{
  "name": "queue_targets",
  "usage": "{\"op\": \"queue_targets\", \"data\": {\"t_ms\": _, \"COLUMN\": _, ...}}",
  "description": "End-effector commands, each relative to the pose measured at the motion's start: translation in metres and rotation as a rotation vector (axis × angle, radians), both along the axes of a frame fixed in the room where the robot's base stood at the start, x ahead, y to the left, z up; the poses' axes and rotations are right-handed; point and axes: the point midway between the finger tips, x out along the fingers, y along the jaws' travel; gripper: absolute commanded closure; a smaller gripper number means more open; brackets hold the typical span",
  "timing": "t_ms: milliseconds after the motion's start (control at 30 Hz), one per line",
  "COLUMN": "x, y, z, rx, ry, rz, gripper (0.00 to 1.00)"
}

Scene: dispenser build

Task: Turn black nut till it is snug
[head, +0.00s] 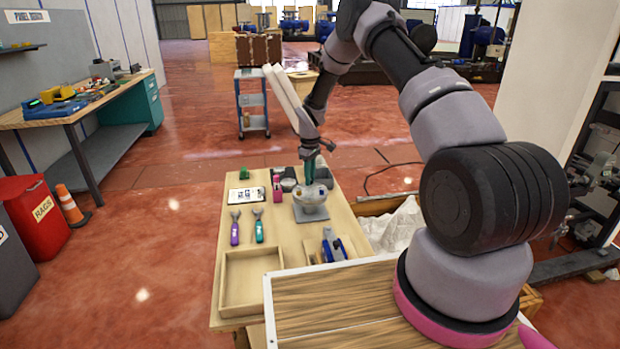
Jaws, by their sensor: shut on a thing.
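My gripper (309,182) points down at the clear bowl-shaped part (311,212) on the workbench. Its narrow end, with a teal part, reaches the bowl's top. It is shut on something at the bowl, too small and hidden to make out. I cannot pick out the black nut at this distance. The bowl stands upright on a grey base plate (309,230). Small coloured spots show in or on the bowl, including a yellow one.
The wooden workbench (285,243) also holds a purple-handled tool (235,231), a teal-handled tool (259,228), a clipboard (245,195), a pink item (277,189) and a blue clamp-like tool (332,246). An empty wooden tray (249,280) lies at the front left. Dark containers stand close behind the bowl.

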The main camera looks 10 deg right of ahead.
Motion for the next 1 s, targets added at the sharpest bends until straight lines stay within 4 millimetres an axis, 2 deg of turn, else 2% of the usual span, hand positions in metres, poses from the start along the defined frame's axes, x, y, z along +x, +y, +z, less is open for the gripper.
{"op": "queue_targets", "data": {"t_ms": 600, "x": 0.0004, "y": 0.0005, "z": 0.0006, "rx": 0.000, "ry": -0.002, "rz": -0.567, "gripper": 1.00}}
{"op": "queue_targets", "data": {"t_ms": 1000, "x": 0.0004, "y": 0.0001, "z": 0.0006, "rx": 0.000, "ry": -0.002, "rz": -0.789, "gripper": 1.00}}
